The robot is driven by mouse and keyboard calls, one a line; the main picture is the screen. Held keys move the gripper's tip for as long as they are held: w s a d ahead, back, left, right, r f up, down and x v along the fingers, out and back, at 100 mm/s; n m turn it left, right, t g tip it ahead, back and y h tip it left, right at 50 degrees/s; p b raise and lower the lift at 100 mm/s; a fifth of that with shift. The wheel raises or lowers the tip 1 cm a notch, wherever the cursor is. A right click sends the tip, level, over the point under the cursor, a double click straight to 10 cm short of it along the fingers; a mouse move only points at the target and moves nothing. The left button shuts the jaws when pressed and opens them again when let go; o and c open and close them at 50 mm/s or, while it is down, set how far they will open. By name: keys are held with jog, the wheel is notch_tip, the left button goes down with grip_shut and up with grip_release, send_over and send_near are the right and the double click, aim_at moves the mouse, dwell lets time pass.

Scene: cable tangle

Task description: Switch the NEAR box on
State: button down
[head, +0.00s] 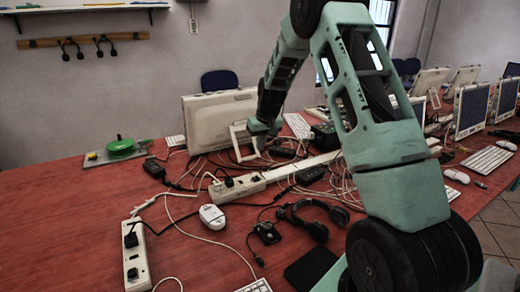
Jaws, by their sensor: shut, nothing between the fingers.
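Two white power boxes lie on the red table in the head view. The one closer to me (138,272) is at the lower left, with a black plug at its upper part and a small dark part lower down. The other box (250,184) lies farther back, near the middle, with a black plug at its left end. I see no label saying which is NEAR, and the switch positions are too small to read. My gripper (259,143) points down behind the farther box, in front of the beige monitor's back, apart from both boxes. It is shut and empty; its fingertips are hard to make out.
Tangled cables (200,185) surround the boxes. A white mouse (212,216), black headphones (312,220) and a small black device (267,233) lie nearby. A green round object (121,146) sits at the back left. The table's left front (60,230) is mostly clear.

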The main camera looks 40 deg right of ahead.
jog(key=shift+w+a+r+h+p, duration=0.15)
jog(key=shift+a+h+p, duration=0.35)
jog(key=shift+p, duration=0.65)
jog(key=shift+a, duration=0.1)
jog(key=p, duration=0.3)
send_near(257, 177)
jog(key=x, duration=0.5)
jog(key=shift+w, duration=0.45)
jog(key=shift+f, duration=0.7)
